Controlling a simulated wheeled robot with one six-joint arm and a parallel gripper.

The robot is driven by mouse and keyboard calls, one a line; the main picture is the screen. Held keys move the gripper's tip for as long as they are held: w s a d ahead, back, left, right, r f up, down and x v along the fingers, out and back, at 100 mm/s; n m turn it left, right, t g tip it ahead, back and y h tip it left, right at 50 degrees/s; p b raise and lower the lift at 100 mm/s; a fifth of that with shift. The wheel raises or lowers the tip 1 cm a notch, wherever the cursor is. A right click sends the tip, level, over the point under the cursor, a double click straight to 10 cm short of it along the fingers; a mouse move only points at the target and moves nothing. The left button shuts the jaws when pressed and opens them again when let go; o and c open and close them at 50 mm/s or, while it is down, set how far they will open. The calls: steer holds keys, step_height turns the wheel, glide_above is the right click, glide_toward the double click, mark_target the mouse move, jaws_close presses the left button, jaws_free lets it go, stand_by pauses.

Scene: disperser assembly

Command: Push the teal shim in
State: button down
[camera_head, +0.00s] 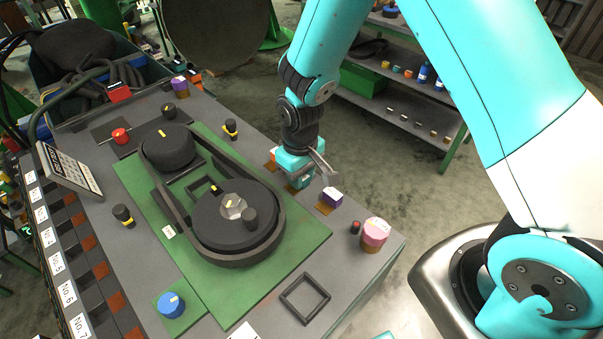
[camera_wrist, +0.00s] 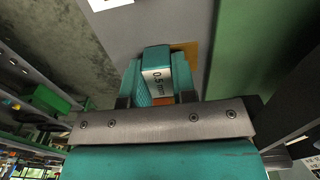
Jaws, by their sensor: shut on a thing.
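The teal shim (camera_wrist: 155,54) shows in the wrist view as a small teal block with a white label reading "0.5 mm". My gripper (camera_wrist: 157,84) is shut on it, with a finger on each side. The shim is over the grey bench top, next to a brown patch (camera_wrist: 190,50). I cannot tell whether it touches the bench. In the head view my gripper (camera_head: 301,177) is low at the right edge of the green plate (camera_head: 285,240), and the shim cannot be clearly told apart from the teal gripper.
A dark belt assembly with two pulleys (camera_head: 236,222) sits on the green plate. A black square frame (camera_head: 304,298) lies in front.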

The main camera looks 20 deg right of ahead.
steer(key=shift+s+a, duration=0.35)
steer(key=shift+a, duration=0.45)
steer(key=c, duration=0.9)
jaws_free()
steer(key=shift+a, duration=0.1)
steer(key=shift+w+d, duration=0.15)
steer(key=shift+d, duration=0.25)
steer(key=shift+w+d+r, duration=0.4)
steer(key=shift+d+r, duration=0.15)
steer(key=shift+d, duration=0.05)
step_height(320, 180, up, 16)
steer(key=b, duration=0.2)
steer(key=s+a+r+n+y, duration=0.1)
steer(key=s+r, duration=0.1)
steer(key=s, duration=0.4)
steer(key=s+a+r+y, duration=0.1)
steer(key=s+r, duration=0.1)
steer(key=s, duration=0.5)
steer(key=s+a+r+n+y, duration=0.1)
steer(key=s+r+y, duration=0.1)
steer(key=s, duration=0.5)
steer(key=shift+s+a+r+n, duration=0.1)
steer(key=shift+a+r+n, duration=0.1)
steer(key=shift+n, duration=0.1)
